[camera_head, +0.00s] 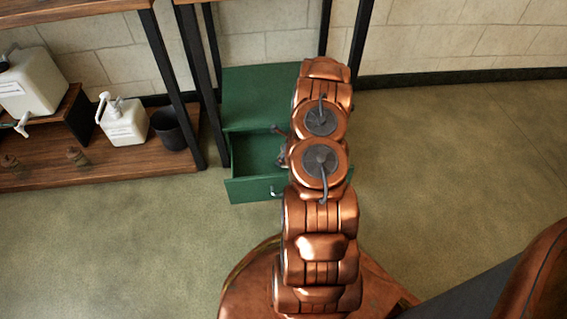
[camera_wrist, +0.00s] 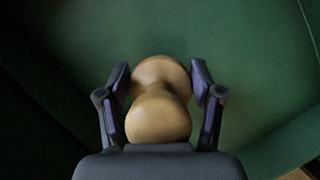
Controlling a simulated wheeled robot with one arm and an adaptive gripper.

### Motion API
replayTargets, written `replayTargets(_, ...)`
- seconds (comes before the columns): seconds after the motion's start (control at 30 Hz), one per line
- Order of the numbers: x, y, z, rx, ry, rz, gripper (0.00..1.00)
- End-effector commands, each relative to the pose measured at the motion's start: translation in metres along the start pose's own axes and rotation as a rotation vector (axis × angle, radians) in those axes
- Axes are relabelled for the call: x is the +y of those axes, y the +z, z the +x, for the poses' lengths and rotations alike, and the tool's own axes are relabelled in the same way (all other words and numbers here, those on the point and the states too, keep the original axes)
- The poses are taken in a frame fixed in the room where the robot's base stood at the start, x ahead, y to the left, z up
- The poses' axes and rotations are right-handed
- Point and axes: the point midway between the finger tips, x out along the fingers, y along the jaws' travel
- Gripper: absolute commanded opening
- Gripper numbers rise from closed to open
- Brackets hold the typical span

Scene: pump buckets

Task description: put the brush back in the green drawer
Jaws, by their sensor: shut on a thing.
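The green drawer (camera_head: 256,152) is pulled open at the front of a green cabinet (camera_head: 262,97) in the head view. My gripper (camera_head: 281,148) is mostly hidden behind my copper arm and lies over the open drawer. In the wrist view my gripper (camera_wrist: 160,85) is shut on the brush (camera_wrist: 159,117). Only the brush's rounded, tan wooden part shows, between the two dark fingers. Its bristles are not seen. Green surfaces of the drawer (camera_wrist: 245,60) fill the background there. I cannot tell whether the brush touches the drawer floor.
A wooden shelf (camera_head: 60,165) at left holds a white pump bottle (camera_head: 124,122), a dark cup (camera_head: 172,130) and a larger white container (camera_head: 32,84). Dark metal posts (camera_head: 176,85) stand left of the cabinet. The floor (camera_head: 450,150) at right is clear.

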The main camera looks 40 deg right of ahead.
Motion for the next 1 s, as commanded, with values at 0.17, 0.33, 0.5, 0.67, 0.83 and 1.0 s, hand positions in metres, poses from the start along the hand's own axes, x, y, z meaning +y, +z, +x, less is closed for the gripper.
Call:
replayTargets(0.17,0.001,-0.011,0.025,0.002,0.002,0.0,0.19)
replayTargets(0.33,0.0,-0.012,0.03,0.0,0.0,-0.002,0.19)
replayTargets(0.5,0.0,-0.012,0.029,0.0,0.0,-0.002,0.19)
replayTargets(0.67,-0.001,-0.012,0.031,-0.001,-0.001,-0.002,0.69)
replayTargets(0.83,0.0,-0.012,0.031,-0.001,0.0,-0.002,0.87)
replayTargets(1.0,0.0,-0.012,0.031,0.0,0.0,-0.002,0.91)
